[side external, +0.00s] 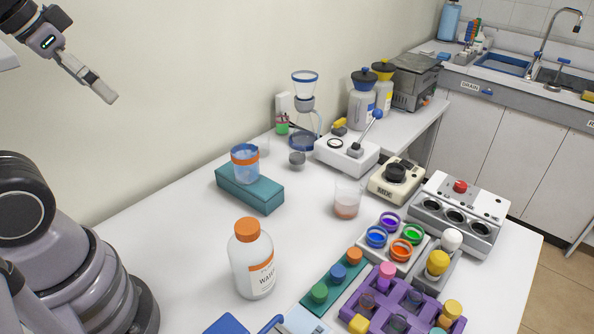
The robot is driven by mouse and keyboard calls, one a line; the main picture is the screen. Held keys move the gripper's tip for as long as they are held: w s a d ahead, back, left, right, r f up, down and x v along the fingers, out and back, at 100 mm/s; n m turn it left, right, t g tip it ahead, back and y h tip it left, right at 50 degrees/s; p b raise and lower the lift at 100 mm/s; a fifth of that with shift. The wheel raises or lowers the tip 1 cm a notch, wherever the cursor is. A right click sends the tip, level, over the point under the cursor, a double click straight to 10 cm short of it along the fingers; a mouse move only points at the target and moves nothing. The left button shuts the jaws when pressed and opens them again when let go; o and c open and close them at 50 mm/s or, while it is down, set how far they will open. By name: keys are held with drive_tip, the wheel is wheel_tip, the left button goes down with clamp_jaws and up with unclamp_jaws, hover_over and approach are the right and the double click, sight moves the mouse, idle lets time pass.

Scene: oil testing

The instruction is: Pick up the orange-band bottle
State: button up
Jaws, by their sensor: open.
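A clear cup-shaped container with a blue rim and an orange band (245,168) stands upright on a teal block (263,198) left of the table's middle. A white bottle with an orange cap (255,270) stands upright nearer the camera; its label begins "WA" and the rest is hard to read. I cannot tell for certain which of these is the orange-band bottle. My gripper (104,94) is high at the upper left, in front of the wall, well away from both. It is open and seen edge-on, with nothing visible in it.
A clear beaker (347,197) with pinkish contents stands right of the teal block. A purple rack (384,325), a teal strip with colored caps (337,288) and a tray of colored jars (404,270) crowd the front right. White tabletop (165,213) left of the block is clear.

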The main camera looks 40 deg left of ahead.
drive_tip(key=shift+o, duration=0.2)
idle(0.4)
drive_tip(key=w+d+f+n+g+h, duration=0.25)
drive_tip(key=f+n+h, duration=0.3)
drive_tip(key=f, duration=0.35)
drive_tip(key=w+d+f+n+g+h, duration=0.1)
drive_tip(key=w+f+n+h, duration=0.4)
drive_tip(key=f, duration=0.3)
drive_tip(key=w+d+f+n+g+h, duration=0.2)
drive_tip(key=f+n+h, duration=0.3)
drive_tip(key=f+h, duration=0.3)
drive_tip(key=n+t+y, duration=0.2)
drive_tip(key=n+t, duration=0.6)
approach(273, 265)
drive_tip(key=shift+s+a+r+m+g, duration=0.15)
drive_tip(key=shift+s+a+r, duration=0.05)
drive_tip(key=shift+a, duration=0.15)
drive_tip(key=shift+s+a+r+m+g, duration=0.1)
drive_tip(key=shift+s+a+r, duration=0.1)
drive_tip(key=shift+a, duration=0.15)
drive_tip(key=shift+w+d+f, duration=0.1)
drive_tip(key=shift+d+f, duration=0.05)
drive_tip(key=shift+d, duration=0.05)
drive_tip(key=shift+x, duration=3.5)
drive_tip(key=c, duration=0.9)
